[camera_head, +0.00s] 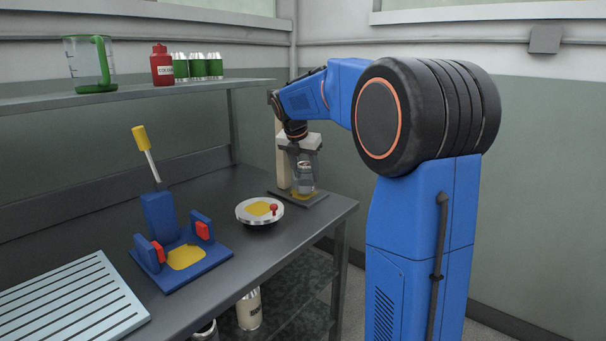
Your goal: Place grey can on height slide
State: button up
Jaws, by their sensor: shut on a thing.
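The grey can (305,184) is upright between the fingers of my gripper (304,167), at the far right end of the bench. My gripper points down and is shut on the can; its fingers hide part of the can's upper side. The height slide appears to be the stand with a beige upright post (282,163) and a dark base plate (318,198). The can is over the yellow patch on that base. I cannot tell whether its bottom touches the patch.
A round metal plate (244,212) with a red knob stands left of the stand. A blue fixture (213,259) with red jaws and a yellow-handled lever is further left, near a slatted tray (137,314). The shelf (130,95) above holds a jug, a red bottle and green cans.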

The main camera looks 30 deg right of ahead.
jog(key=shift+w+a, duration=0.15)
jog(key=shift+w, duration=0.35)
jog(key=shift+w+f, duration=0.1)
jog(key=shift+f, duration=0.2)
jog(key=shift+f, duration=0.15)
jog(key=o, duration=1)
